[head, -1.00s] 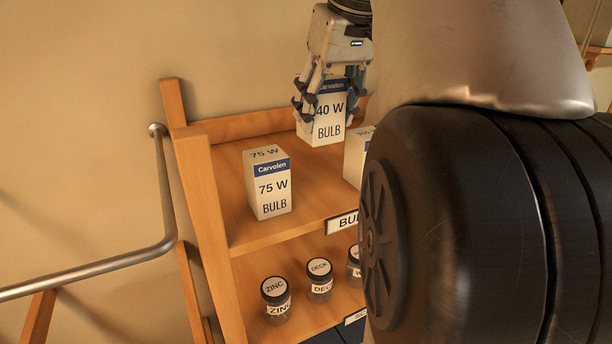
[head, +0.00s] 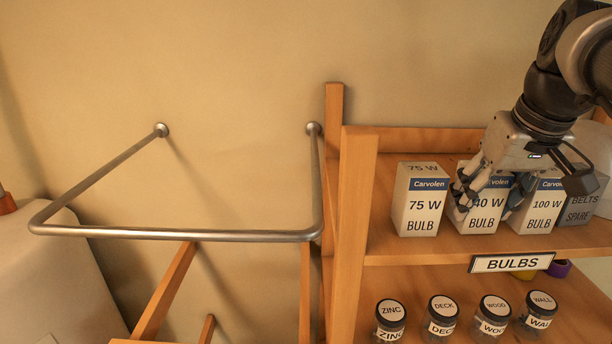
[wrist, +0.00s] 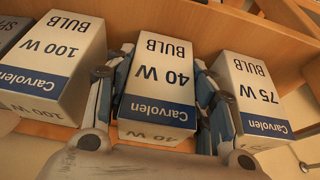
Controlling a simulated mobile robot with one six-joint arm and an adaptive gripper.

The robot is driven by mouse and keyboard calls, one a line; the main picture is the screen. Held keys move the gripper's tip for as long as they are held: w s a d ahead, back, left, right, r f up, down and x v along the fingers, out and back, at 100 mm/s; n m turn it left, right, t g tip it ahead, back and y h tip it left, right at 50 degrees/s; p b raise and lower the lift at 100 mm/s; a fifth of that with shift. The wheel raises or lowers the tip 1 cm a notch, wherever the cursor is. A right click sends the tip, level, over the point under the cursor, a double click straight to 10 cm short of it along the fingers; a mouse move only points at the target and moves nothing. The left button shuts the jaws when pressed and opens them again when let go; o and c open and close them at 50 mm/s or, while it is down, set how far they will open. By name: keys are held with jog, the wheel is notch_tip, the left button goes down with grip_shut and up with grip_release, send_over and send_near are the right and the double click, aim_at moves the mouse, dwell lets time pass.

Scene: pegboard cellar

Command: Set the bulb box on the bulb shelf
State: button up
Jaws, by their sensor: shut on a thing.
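The bulb box, white with a blue Carvolen band and marked 40 W (head: 484,211), stands upright between my gripper's fingers. My gripper (head: 487,203) is shut on it from above, and both fingers press its sides in the wrist view (wrist: 158,85). The box is at the bulb shelf (head: 415,251), labelled BULBS, in the gap between the 75 W box (head: 420,205) and the 100 W box (head: 541,213). Its base is about level with theirs. I cannot tell for sure whether it rests on the board.
A grey BELTS SPARE box (head: 579,206) stands at the right of the same shelf. Several labelled jars, such as ZINC (head: 390,318), stand on the shelf below. A bent metal rail (head: 175,234) juts out left of the rack. Gaps beside the held box are narrow.

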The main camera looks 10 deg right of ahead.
jog(key=shift+f, duration=0.15)
jog(key=o, duration=1.1)
jog(key=shift+r, duration=0.45)
jog(key=p+v, duration=0.1)
jog(key=v, duration=1)
jog(key=shift+s+a+r+p, duration=0.1)
jog(key=shift+s+r+p, duration=0.1)
jog(key=shift+s+p, duration=0.15)
